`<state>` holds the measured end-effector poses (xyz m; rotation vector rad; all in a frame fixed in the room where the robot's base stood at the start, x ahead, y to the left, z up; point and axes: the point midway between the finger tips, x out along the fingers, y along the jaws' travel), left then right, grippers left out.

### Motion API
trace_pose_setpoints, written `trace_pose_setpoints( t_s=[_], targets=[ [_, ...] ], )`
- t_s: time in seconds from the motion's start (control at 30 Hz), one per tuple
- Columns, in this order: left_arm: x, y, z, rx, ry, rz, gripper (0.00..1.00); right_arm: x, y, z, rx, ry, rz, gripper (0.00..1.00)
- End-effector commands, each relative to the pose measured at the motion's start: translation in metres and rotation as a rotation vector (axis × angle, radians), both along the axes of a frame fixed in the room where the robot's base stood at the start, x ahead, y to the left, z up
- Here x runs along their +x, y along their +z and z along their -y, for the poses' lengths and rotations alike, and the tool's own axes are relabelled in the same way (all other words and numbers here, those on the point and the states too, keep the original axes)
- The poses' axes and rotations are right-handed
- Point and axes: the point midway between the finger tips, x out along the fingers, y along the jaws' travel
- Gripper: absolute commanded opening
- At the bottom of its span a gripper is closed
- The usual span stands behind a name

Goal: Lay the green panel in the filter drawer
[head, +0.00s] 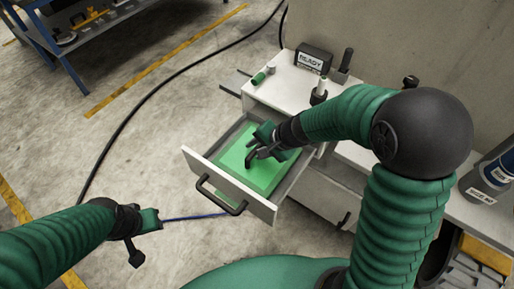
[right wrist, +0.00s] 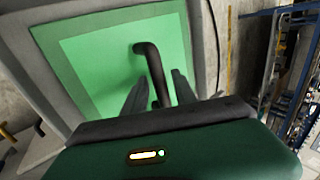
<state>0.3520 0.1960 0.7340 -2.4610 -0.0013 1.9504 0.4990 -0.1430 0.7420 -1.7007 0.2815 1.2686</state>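The green panel (head: 262,178) lies flat, as far as I can tell, inside the open filter drawer (head: 229,187). It also shows in the right wrist view (right wrist: 105,62), with a black bent handle (right wrist: 150,62) on it. My right gripper (head: 254,156) is over the panel. In the right wrist view its two fingers (right wrist: 160,85) stand apart on either side of the handle, with a small gap showing.
The drawer front has a dark handle (head: 218,196). The white cabinet top (head: 284,92) behind it carries a green-capped cylinder (head: 258,78) and a black sign box (head: 313,58). A blue workbench (head: 75,35) stands at the far left. The floor left of the drawer is open, crossed by a black cable (head: 150,98).

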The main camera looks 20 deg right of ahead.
Motion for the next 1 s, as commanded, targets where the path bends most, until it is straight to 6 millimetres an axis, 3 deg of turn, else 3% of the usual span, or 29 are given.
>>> trace_pose_setpoints(
  t_s=[0.17,0.5,0.7,0.83,1.0],
  targets=[
    [0.000,0.006,0.000,0.000,0.000,0.000,0.36,-0.002,0.006,0.002,-0.001,-0.001,-0.001,0.38],
    [0.000,0.041,0.000,0.000,0.000,0.000,0.36,-0.037,0.078,0.029,-0.001,-0.002,0.002,0.38],
    [0.000,0.050,0.000,0.000,0.000,0.000,0.36,-0.050,0.100,0.039,-0.002,0.000,-0.001,0.38],
    [0.000,0.049,0.000,0.000,0.000,0.000,0.36,-0.074,0.087,0.038,-0.098,0.113,-0.034,0.38],
    [0.000,0.049,0.000,0.000,0.000,0.000,0.36,-0.128,0.052,0.046,-0.425,0.516,-0.078,0.38]
  ],
)
